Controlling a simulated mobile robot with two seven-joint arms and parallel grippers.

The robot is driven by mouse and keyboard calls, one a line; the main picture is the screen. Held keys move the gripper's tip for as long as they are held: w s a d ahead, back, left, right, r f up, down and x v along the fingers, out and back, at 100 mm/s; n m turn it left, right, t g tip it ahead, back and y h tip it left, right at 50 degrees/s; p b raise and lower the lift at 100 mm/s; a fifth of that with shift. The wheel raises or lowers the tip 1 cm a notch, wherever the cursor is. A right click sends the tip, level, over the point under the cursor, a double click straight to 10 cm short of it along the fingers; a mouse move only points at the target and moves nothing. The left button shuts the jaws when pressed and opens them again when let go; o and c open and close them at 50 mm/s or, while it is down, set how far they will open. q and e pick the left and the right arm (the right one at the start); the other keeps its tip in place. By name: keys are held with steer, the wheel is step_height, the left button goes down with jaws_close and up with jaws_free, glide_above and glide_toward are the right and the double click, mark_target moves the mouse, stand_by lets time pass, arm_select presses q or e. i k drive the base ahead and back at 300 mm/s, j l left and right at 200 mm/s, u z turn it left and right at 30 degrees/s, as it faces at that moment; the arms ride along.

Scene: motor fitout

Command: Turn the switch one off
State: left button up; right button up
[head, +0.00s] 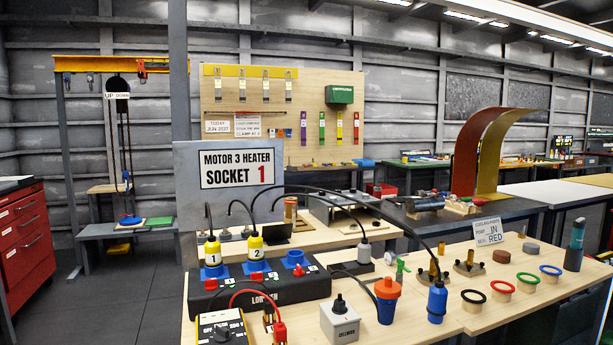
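A long black socket block (262,290) stands on the wooden bench, with three blue sockets in a row. A yellow plug marked 1 (212,252) stands upright in the left socket. A yellow plug marked 2 (256,250) stands in the middle socket, and the right socket (293,260) is empty. Small red switches sit at the front of the sockets. The red switch one (210,284) is below plug 1; it is too small to tell its position. Neither of my grippers is in view.
A sign (237,169) behind the block reads "MOTOR 3 HEATER SOCKET 1". A yellow meter (222,328) with red leads stands in front of the block. A grey box (340,320), an orange-topped plug (387,300) and a blue connector (437,302) stand to the right. Black cables arch above.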

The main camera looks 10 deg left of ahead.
mark_target(211, 285)
steer(key=u, duration=1.1)
steer(key=i+j+u, duration=0.15)
steer(key=j+u, duration=0.2)
steer(key=i+j+u, duration=0.3)
steer(key=j, duration=0.25)
steer(key=i+j+u, duration=0.2)
steer(key=j+u, duration=0.15)
steer(key=i+j+u, duration=0.3)
steer(key=i+z, duration=0.45)
steer(key=i+j+z, duration=0.4)
steer(key=i, duration=0.15)
steer(key=i+l+z, duration=0.1)
steer(key=i+z, duration=0.15)
steer(key=z, duration=0.2)
steer(key=i+z, duration=0.2)
steer(key=z, duration=0.25)
steer(key=i+j+z, duration=0.1)
steer(key=i+z, duration=0.15)
steer(key=z, duration=0.2)
steer(key=i+z, duration=0.2)
steer(key=z, duration=0.2)
steer(key=i+z, duration=0.15)
steer(key=z, duration=0.25)
steer(key=i+z, duration=0.2)
steer(key=z, duration=0.2)
steer(key=i+j+z, duration=0.15)
steer(key=z, duration=0.2)
